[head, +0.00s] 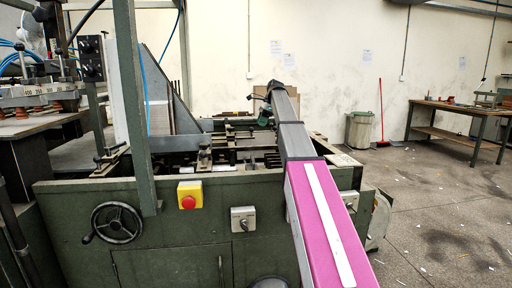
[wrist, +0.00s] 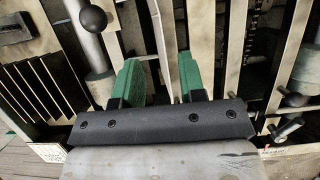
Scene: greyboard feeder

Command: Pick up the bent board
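My gripper (wrist: 161,78) shows in the wrist view with its two green fingers apart and nothing clearly held between them. It points down at the pale metal bars (wrist: 237,45) of the machine bed. In the head view my gripper (head: 264,112) is at the far end of my outstretched arm, over the back of the bed. My arm hides part of the bed.
The green feeder machine (head: 170,262) has a handwheel (head: 117,223) and a red stop button (head: 188,202). Suction cups (head: 64,101) hang at left. Black-knobbed levers (wrist: 92,18) stand close to the fingers. Open floor (head: 435,200) and a workbench (head: 455,110) lie at right.

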